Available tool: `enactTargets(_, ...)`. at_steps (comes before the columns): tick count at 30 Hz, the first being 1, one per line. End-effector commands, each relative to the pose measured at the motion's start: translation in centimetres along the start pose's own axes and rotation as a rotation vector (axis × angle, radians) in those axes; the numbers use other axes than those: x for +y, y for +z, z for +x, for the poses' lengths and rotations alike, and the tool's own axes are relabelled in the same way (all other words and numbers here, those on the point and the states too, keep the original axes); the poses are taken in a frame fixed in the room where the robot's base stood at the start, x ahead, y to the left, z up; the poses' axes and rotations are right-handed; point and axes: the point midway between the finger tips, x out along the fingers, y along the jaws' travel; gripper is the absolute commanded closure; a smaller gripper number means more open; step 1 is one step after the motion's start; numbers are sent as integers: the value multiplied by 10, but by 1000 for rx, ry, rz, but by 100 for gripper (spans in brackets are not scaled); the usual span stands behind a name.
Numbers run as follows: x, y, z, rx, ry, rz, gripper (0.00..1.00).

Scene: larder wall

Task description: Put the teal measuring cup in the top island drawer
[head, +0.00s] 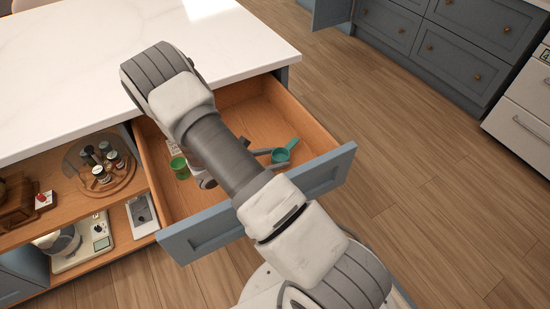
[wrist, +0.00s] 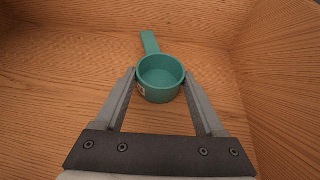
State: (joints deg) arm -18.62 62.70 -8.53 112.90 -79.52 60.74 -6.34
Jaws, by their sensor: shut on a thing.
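The teal measuring cup (wrist: 160,92) is between my two fingertips in the wrist view, upright, with its handle pointing away. My gripper (wrist: 160,82) is shut on the sides of the cup. In the head view the cup (head: 281,155) shows inside the open top island drawer (head: 320,181), toward its right end. My gripper (head: 270,153) reaches down into the drawer, partly hidden by my arm. The wrist view shows the drawer's wooden floor (wrist: 60,90) below the cup. I cannot tell whether the cup touches the floor.
A green cup (head: 179,167) stands in the drawer's left part, beside a small pale item. The white island top (head: 90,70) is clear. Wooden floor lies open at right.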

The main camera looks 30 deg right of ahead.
Motion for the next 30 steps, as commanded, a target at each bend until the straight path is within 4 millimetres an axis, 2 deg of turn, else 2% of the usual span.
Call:
enactTargets(5,0,-4,2,-1,0,0,84)
enactTargets(6,0,-3,1,0,0,0,25)
enactTargets(10,0,-3,1,0,0,0,2)
enactTargets(21,0,2,-2,0,0,0,0)
enactTargets(26,1,1,-31,2,4,0,0)
enactTargets(30,1,1,-63,2,4,1,0)
